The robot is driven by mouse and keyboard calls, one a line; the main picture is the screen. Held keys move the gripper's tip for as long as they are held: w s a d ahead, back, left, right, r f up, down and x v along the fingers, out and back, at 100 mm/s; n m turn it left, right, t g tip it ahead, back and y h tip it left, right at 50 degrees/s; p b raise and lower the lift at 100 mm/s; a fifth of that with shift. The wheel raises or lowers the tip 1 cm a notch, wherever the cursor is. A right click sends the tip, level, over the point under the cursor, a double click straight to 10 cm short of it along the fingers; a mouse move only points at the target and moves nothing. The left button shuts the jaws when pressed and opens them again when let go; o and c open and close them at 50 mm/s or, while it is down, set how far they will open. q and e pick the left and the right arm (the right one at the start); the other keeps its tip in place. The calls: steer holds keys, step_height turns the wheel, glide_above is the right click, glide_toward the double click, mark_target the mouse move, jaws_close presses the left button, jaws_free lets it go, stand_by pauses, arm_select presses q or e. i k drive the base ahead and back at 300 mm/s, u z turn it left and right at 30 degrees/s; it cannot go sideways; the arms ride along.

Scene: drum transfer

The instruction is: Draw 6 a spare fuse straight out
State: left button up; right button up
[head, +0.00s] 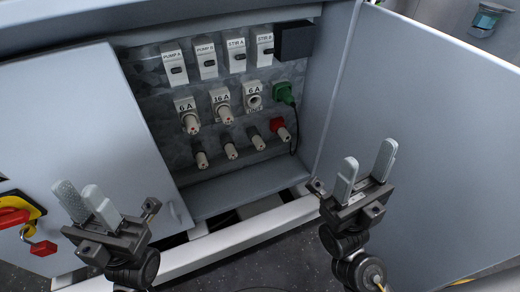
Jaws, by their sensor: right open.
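Inside the open cabinet, a back panel carries a row of fuse holders: a 6 A holder (189,115), a 16 A holder (221,106) and another 6 A holder (253,97) with a round opening at its front. Below them, several pale cylinders, likely the spare fuses (230,149), stick out in a row; ratings on them are not readable. The right one (284,134) is beside a red piece. My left gripper (80,192) is open and empty in front of the left door. My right gripper (369,158) is open and empty before the right door, apart from the fuses.
Pump and stirrer switches (207,61) line the top, beside a black box (294,41). The left door (75,130) and right door (425,130) flank the opening. A red-yellow switch (17,212) is far left.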

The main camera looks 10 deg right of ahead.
mark_target(230, 151)
steer(key=u, duration=1.7)
steer(key=k, duration=1.45)
steer(key=z, duration=2.15)
steer(key=i, duration=0.5)
